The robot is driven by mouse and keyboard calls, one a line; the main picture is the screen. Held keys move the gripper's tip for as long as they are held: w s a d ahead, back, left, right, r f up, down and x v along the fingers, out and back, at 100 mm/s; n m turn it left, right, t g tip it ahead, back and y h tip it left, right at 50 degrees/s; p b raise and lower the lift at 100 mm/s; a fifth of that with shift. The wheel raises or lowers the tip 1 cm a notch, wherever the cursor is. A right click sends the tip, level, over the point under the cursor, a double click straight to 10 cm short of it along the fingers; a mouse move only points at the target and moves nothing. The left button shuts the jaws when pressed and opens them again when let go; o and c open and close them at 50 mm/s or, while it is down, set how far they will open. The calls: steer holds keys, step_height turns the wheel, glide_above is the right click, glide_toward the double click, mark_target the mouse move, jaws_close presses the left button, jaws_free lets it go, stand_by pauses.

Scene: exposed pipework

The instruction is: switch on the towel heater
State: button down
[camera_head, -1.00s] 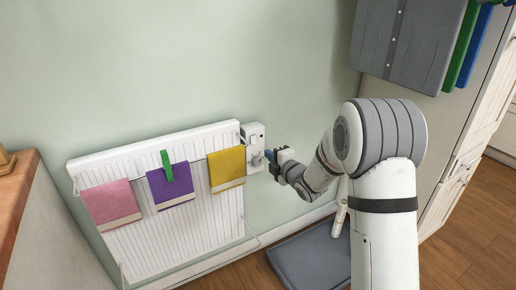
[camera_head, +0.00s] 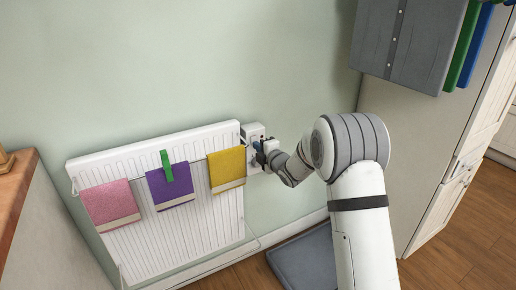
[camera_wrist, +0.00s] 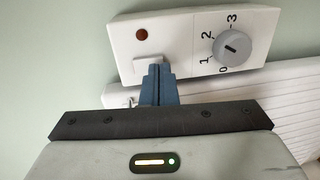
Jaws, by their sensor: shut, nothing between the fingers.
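The towel heater is a white ribbed radiator (camera_head: 175,240) on the wall. Its white control box (camera_head: 250,129) is at its upper right end. In the wrist view the box (camera_wrist: 180,25) carries a dull dark red lamp (camera_wrist: 141,35), a grey dial (camera_wrist: 232,48) marked 0 to 3, and a white switch (camera_wrist: 179,63) at its lower left. I cannot tell the dial's exact setting. Contact is unclear. In the head view my gripper (camera_head: 258,147) covers part of the box.
Pink (camera_head: 108,203), purple (camera_head: 171,188) and yellow (camera_head: 227,167) towels hang on the rail, with a green clip (camera_head: 166,165) on the purple one. A dark tray (camera_head: 304,258) lies on the floor below my arm. A cabinet (camera_head: 432,150) stands right.

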steer(key=shift+f+b, duration=0.2)
steer(key=shift+b, duration=0.1)
steer(key=f+b+v, duration=0.2)
steer(key=f+v, duration=0.1)
steer(key=v, duration=1)
steer(key=shift+s+d+b, duration=0.25)
steer(key=shift+b, duration=0.05)
